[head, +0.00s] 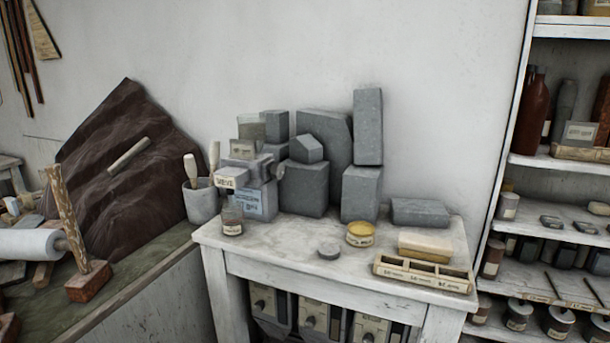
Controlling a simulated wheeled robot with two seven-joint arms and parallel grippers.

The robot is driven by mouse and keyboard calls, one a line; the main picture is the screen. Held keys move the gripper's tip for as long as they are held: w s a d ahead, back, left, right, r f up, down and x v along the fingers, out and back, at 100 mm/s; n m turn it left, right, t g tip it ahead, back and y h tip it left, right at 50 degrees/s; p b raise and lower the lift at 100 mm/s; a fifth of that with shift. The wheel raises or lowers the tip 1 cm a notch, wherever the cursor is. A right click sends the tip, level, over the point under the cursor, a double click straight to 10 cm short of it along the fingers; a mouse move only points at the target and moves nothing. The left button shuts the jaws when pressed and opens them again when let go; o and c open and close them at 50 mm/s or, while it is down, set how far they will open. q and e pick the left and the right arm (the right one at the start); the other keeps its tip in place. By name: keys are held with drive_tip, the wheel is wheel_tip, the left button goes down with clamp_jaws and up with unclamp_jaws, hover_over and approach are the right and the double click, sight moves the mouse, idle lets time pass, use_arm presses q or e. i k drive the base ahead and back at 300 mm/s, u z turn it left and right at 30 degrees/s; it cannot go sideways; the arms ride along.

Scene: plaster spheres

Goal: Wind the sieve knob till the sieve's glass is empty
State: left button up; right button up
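The sieve (256,199) is a grey box-shaped machine with a label reading SIEVE, standing at the back left of the white table (300,252). A small rounded grey part at its right side looks like the knob (280,172). A see-through glass (251,128) seems to sit on top; how much is in it is too small to tell. A small glass jar (232,222) with a pale label and brownish contents stands below the sieve's front. Neither of my grippers is in view.
Grey blocks (303,188) crowd the sieve's right and back. A cup of tools (201,202) stands close on its left. The table's front middle is clear.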

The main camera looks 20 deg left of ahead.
sight(276, 170)
drive_tip(key=z, duration=1.5)
drive_tip(key=i, duration=1.2)
drive_tip(key=u, duration=2.25)
